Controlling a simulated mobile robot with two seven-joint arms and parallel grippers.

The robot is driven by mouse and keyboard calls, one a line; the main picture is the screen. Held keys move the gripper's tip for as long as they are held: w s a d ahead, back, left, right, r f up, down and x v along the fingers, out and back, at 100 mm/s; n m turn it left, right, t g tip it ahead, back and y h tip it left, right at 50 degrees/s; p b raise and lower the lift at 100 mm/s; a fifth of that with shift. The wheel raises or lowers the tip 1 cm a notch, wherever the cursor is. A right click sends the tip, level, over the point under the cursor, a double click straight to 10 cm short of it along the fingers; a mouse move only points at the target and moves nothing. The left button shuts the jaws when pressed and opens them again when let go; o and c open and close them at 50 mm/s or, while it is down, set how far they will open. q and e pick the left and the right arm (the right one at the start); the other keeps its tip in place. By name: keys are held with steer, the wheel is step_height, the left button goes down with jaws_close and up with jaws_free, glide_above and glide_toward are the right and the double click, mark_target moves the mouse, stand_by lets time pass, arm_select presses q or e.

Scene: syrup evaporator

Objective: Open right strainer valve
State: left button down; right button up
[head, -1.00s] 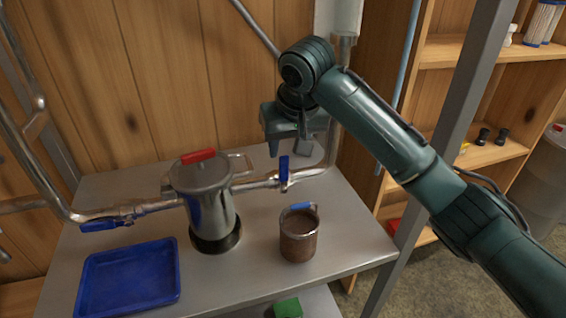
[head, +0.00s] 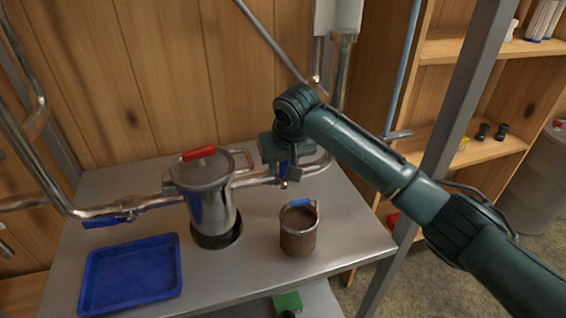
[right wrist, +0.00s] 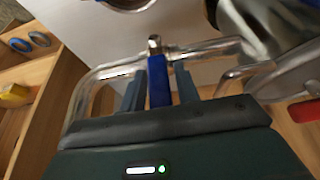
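The right strainer valve has a blue lever (head: 283,170) on the pipe right of the steel strainer pot (head: 207,195). The lever stands up, across the pipe. In the head view my right gripper (head: 285,170) is over it and hides part of it. In the right wrist view the blue lever (right wrist: 158,87) lies between the two fingers of my right gripper (right wrist: 160,88). The fingers are open, with a narrow gap on each side of the lever. The left valve's blue lever (head: 105,221) lies along its pipe. My left gripper is not in view.
A metal cup (head: 299,230) with a blue handle grip stands on the steel table (head: 215,285) in front of the right valve. A blue tray (head: 130,275) is at the front left. The pot has a red lid handle (head: 199,153). A grey post (head: 435,160) rises at the right.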

jaws_close()
steer(key=shift+d, duration=0.1)
steer(key=shift+w+d+f+m+g+y, duration=0.15)
steer(key=shift+d+y, duration=0.15)
steer(key=shift+y, duration=0.35)
steer(key=shift+w+d+m+g+y, duration=0.1)
steer(key=shift+d+g+y, duration=0.2)
steer(key=shift+y, duration=0.4)
steer(key=shift+w+d+f+m+g+y, duration=0.15)
steer(key=shift+d+y, duration=0.2)
steer(key=shift+y, duration=0.3)
steer(key=shift+r, duration=0.1)
steer(key=shift+o, duration=1.3)
jaws_free()
steer(key=shift+s+r, duration=0.1)
steer(key=b+v, duration=0.1)
steer(key=v, duration=1.2)
steer(key=shift+b, duration=0.3)
steer(key=shift+s, duration=0.1)
